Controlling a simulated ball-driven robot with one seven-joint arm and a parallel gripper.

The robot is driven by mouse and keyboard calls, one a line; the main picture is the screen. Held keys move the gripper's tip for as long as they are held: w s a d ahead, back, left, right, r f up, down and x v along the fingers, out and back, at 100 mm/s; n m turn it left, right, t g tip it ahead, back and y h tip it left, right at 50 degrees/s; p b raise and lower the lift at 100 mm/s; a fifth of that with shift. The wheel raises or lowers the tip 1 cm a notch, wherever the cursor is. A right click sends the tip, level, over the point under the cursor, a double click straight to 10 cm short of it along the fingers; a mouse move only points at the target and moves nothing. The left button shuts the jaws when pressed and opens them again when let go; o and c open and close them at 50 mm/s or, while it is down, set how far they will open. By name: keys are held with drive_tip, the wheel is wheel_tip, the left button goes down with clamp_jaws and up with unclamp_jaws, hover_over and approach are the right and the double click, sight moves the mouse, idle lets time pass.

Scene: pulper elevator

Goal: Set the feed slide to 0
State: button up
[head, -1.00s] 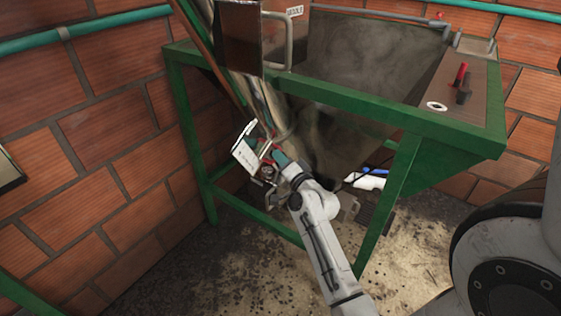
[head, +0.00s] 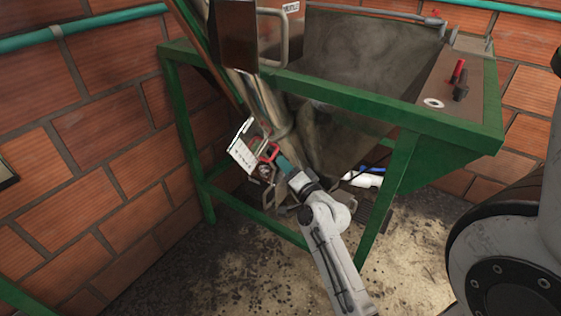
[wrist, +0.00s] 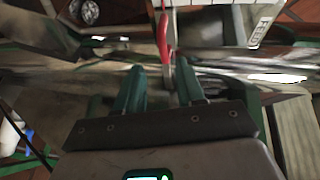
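The feed slide shows as a red handle (head: 268,152) beside a white scale plate (head: 243,147) below the hopper's chute. In the wrist view the red handle (wrist: 163,35) stands in front of the white scale (wrist: 205,10), and a FEED label (wrist: 260,25) is to its right. The scale's figures are too small to read. My gripper (head: 276,159) is just right of and below the handle in the head view. In the wrist view my gripper (wrist: 161,66) has two teal fingers apart. The handle's lower end shows between their tips; I cannot tell whether they touch it.
The green frame (head: 400,180) surrounds the work spot, with a leg close to the right of my arm. The grey hopper (head: 360,65) is above. A red lever (head: 457,70) and a dark lever stand on the right panel. A brick wall (head: 90,130) is at left.

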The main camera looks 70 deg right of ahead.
drive_tip(key=v, duration=0.6)
drive_tip(key=shift+b, duration=0.3)
drive_tip(key=shift+d, duration=0.1)
drive_tip(key=w+a+f+n+g+y+p, duration=0.1)
drive_tip(key=w+a+f+n+g+y, duration=0.15)
drive_tip(key=a+n+y, duration=0.55)
drive_tip(key=w+a+f+n+g+y+p, duration=0.1)
drive_tip(key=w+a+f+n+y, duration=0.25)
drive_tip(key=a, duration=0.85)
drive_tip(key=s+a+f+n+g+p, duration=0.2)
drive_tip(key=s+a+n+g, duration=0.6)
drive_tip(key=s, duration=0.5)
drive_tip(key=shift+s+a+g, duration=0.25)
drive_tip(key=shift+a+g, duration=0.4)
drive_tip(key=shift+a, duration=0.3)
drive_tip(key=shift+f, duration=0.1)
